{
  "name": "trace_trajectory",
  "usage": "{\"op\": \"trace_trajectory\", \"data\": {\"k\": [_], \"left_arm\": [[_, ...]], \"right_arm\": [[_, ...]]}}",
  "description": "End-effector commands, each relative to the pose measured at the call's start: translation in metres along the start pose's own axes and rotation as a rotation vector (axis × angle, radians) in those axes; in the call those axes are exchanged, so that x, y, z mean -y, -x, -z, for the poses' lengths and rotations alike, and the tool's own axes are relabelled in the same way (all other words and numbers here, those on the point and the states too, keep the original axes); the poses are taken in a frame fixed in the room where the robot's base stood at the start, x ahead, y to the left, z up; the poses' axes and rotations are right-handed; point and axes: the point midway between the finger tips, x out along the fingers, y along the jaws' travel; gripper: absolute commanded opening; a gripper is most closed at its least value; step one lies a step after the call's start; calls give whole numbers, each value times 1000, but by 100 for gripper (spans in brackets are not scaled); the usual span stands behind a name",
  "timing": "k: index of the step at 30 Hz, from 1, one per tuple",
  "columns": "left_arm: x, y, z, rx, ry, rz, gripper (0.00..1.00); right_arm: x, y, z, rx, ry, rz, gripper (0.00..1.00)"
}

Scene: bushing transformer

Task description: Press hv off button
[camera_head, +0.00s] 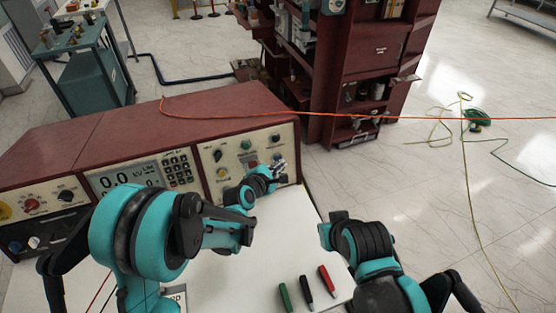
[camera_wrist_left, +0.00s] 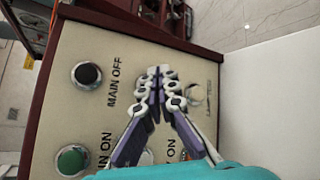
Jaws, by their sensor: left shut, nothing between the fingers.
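My left gripper (camera_head: 278,168) is at the right-hand control panel (camera_head: 232,158) of the red console; its purple and white fingers are shut and empty. In the left wrist view the shut fingertips (camera_wrist_left: 160,76) point at the panel face, between the MAIN OFF and LAMP TEST labels. I cannot tell if they touch it. No label reading HV OFF is readable; the fingers cover the middle of the panel. A dark MAIN OFF button (camera_wrist_left: 86,75) and a green MAIN ON button (camera_wrist_left: 72,160) are left of the fingers. My right gripper cannot be made out.
A pale round LAMP TEST button (camera_wrist_left: 195,92) is right of the fingers. A white worktop (camera_head: 230,275) lies before the console, with a green, a black and a red probe (camera_head: 326,280). An orange cable (camera_head: 360,117) crosses above the console. A red shelf unit (camera_head: 360,70) stands behind.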

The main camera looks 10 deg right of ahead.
Motion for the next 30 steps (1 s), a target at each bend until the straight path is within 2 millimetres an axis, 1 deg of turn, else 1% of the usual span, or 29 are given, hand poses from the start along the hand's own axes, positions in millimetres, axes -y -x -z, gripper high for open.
{"op": "trace_trajectory", "data": {"k": [8,30], "left_arm": [[-4,-6,5,0,1,0,0],[-6,-9,6,0,0,0,0]], "right_arm": [[0,-3,-2,0,0,0,0],[0,-4,-3,0,0,0,0]]}}
